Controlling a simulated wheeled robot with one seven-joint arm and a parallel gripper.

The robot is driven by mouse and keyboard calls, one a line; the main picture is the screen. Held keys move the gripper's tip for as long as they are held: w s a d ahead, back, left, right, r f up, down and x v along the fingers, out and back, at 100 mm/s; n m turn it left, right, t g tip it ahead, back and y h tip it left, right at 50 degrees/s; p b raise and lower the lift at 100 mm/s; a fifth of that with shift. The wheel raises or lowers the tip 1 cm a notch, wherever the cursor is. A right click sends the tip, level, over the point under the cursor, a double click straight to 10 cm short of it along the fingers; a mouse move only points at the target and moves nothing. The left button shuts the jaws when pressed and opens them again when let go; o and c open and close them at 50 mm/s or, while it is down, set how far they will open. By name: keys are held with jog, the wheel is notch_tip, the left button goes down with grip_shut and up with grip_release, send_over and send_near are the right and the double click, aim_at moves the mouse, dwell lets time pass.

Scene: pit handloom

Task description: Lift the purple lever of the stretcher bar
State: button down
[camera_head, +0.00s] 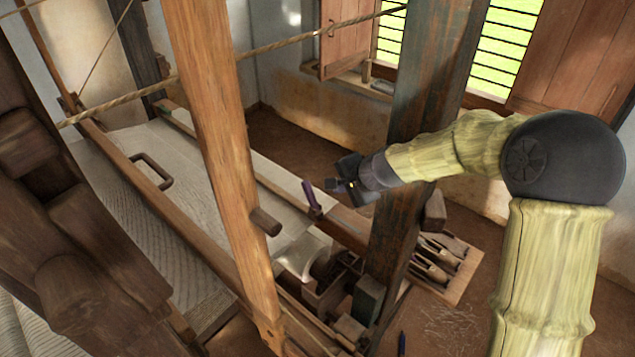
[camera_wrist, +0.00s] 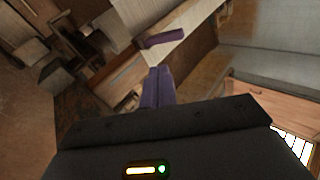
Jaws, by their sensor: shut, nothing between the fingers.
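The purple lever (camera_head: 311,196) stands up, tilted, from a wooden bar (camera_head: 340,227) beside the pale cloth in the head view. It also shows in the wrist view as a short purple piece (camera_wrist: 165,37) across the pale cloth edge. My gripper (camera_head: 331,185) is just to the right of the lever in the head view. In the wrist view its purple-grey fingers (camera_wrist: 157,72) are shut together and empty, pointing at the lever. A small gap shows between the fingertips and the lever there. The lever's foot is hard to make out.
A wooden post (camera_head: 222,150) stands left of the lever, and a dark post (camera_head: 425,100) stands close by my arm. A rope (camera_head: 270,45) crosses above. A tray of shuttles (camera_head: 440,262) lies on the floor at right. The pale cloth (camera_head: 150,190) spreads at left.

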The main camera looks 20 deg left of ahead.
jog(key=shift+w, duration=0.15)
send_near(310, 192)
notch_tip(310, 192, down, 3)
jog(key=w+a+p, duration=0.1)
jog(key=w+a+f, duration=0.1)
jog(key=a, duration=0.1)
jog(key=shift+f+p, duration=0.15)
jog(key=shift+p, duration=0.25)
jog(key=shift+w+a+f, duration=0.15)
jog(key=shift+w+f, duration=0.1)
jog(key=shift+w, duration=0.05)
